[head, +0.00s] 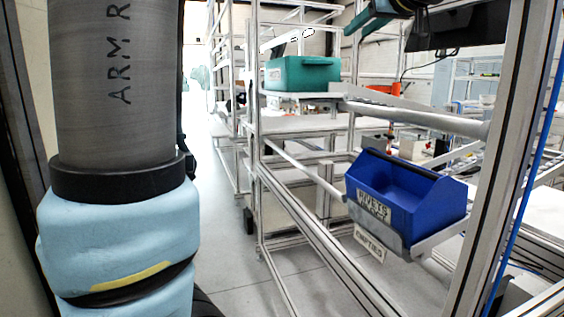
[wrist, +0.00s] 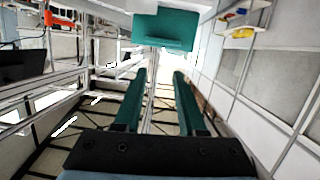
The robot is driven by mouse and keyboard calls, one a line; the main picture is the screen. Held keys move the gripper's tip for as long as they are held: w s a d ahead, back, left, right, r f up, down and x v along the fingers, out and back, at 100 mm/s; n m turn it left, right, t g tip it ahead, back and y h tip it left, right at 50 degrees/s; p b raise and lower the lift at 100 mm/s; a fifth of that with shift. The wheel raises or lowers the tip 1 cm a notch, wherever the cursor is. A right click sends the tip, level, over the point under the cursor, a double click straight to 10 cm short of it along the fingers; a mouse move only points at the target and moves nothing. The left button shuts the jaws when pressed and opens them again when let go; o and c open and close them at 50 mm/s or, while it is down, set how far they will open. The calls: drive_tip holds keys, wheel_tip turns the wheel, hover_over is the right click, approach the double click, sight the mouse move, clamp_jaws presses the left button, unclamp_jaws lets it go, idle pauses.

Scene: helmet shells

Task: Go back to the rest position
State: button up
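My gripper (wrist: 160,74) shows in the wrist view as two parallel dark green fingers on a black mount. The fingers stand apart with nothing between them. A teal bin (wrist: 165,28) is beyond the fingertips, apart from them. The teal bin also shows in the head view (head: 302,74), standing on a rack shelf. My grey and light blue arm fills the left side of the head view.
A blue bin (head: 408,202) labelled "RIVETS" sits on a tilted rack holder at the right. Metal frame posts (head: 495,180) stand close at the right. Open grey floor (head: 228,230) runs between my arm and the rack. A dark screen (wrist: 22,64) is at the left of the wrist view.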

drive_tip(key=w+a+f+m+t+h, duration=0.2)
drive_tip(key=w+f+m+h, duration=0.35)
drive_tip(key=w+f, duration=0.45)
drive_tip(key=a+f+g+h, duration=0.2)
drive_tip(key=a+f+g, duration=0.15)
drive_tip(key=f, duration=0.75)
drive_tip(key=s+a+f+g+y, duration=0.1)
drive_tip(key=s+a+f+g, duration=0.4)
drive_tip(key=s+a+f, duration=0.3)
drive_tip(key=s+a+f+g+y, duration=0.2)
drive_tip(key=s+a+f+g, duration=0.4)
drive_tip(key=s+a+f, duration=0.3)
drive_tip(key=s+f, duration=0.4)
drive_tip(key=f, duration=0.2)
drive_tip(key=shift+s+a, duration=0.25)
